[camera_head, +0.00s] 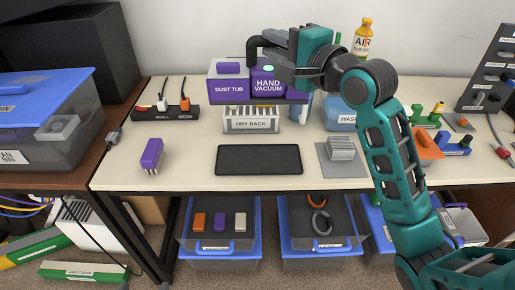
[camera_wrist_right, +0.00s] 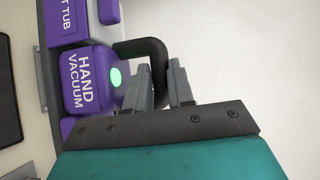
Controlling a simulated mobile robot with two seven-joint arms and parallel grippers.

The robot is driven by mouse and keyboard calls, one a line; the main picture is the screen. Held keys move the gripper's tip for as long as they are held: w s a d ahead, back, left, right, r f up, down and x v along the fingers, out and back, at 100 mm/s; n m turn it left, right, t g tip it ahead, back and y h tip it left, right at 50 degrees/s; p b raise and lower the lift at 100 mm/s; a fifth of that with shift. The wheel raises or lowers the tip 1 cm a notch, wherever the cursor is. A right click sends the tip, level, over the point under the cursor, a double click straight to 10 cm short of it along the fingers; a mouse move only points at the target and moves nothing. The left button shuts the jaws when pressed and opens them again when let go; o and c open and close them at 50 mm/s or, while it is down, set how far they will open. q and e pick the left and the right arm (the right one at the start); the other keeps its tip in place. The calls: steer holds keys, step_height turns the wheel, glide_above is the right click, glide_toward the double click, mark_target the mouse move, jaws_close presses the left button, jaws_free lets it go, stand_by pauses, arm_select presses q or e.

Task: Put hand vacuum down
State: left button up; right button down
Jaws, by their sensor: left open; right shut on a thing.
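The hand vacuum (camera_head: 267,84) is a purple box with a white label, a pale green button and a black curved handle. It sits at the back of the bench, right beside the purple dust tub (camera_head: 228,88), above the dry rack. It also shows in the right wrist view (camera_wrist_right: 86,82). My right gripper (camera_head: 280,66) is shut on its black handle; in the wrist view the two fingers (camera_wrist_right: 162,72) reach up to the handle. I cannot tell whether the vacuum's base rests fully on the shelf beneath. My left gripper is not in view.
The white dry rack (camera_head: 251,125) stands below. A blue wash tub (camera_head: 340,117), an orange air bottle (camera_head: 363,38) and a black power strip (camera_head: 166,113) are nearby. A dark mat (camera_head: 259,160) and a purple plug-like block (camera_head: 151,154) lie in front. Cream bench between them is free.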

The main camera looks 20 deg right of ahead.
step_height(320, 180, down, 19)
steer(key=b, duration=0.6)
steer(key=shift+f, duration=0.1)
steer(key=c, duration=1.4)
jaws_free()
steer(key=shift+f, duration=0.25)
steer(key=o, duration=0.4)
steer(key=shift+r, duration=0.1)
